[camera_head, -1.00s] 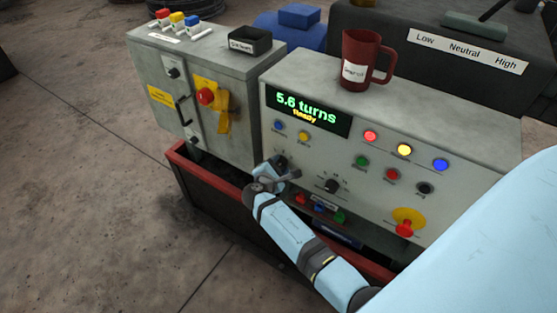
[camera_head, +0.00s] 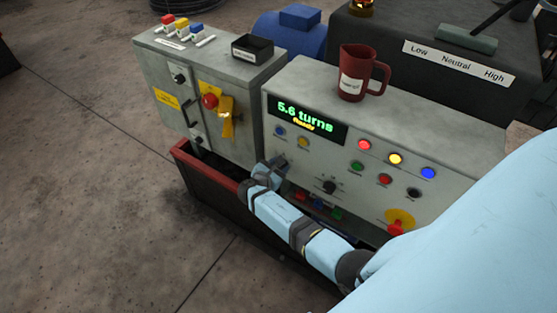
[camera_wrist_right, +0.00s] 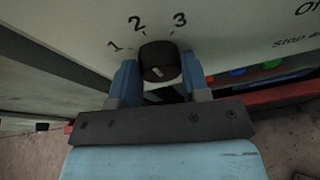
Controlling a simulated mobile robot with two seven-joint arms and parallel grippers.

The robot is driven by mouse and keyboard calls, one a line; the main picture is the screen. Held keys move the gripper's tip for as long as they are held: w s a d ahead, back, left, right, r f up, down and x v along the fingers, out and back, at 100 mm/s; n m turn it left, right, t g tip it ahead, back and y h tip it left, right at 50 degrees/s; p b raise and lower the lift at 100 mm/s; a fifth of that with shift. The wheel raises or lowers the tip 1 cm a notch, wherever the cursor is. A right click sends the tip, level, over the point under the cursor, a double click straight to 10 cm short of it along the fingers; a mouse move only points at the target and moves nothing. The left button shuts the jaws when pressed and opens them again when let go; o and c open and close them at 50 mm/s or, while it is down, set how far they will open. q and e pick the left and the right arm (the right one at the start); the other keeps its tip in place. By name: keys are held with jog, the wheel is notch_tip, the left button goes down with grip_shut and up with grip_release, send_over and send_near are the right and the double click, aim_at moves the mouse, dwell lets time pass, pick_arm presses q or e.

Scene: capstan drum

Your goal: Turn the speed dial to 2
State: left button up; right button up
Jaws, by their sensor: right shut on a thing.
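The speed dial (camera_wrist_right: 160,61) is a black round knob on the grey console front, with 1, 2 and 3 printed around its top. A short pale mark shows on its face; I cannot tell which number it points at. My right gripper (camera_wrist_right: 160,84) is shut on the dial, one blue finger on each side of it in the right wrist view. In the head view my right gripper (camera_head: 274,165) is at the lower left of the console front and mostly hides the dial. My left gripper is not in view.
Another black knob (camera_head: 329,187) and several coloured buttons lie right of my gripper. A red emergency button (camera_head: 396,227) is lower right. A red mug (camera_head: 358,75) stands on top. A switch cabinet (camera_head: 235,128) is left.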

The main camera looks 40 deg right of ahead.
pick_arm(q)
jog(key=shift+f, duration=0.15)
pick_arm(e)
jog(key=shift+d, duration=0.1)
jog(key=o, duration=0.9)
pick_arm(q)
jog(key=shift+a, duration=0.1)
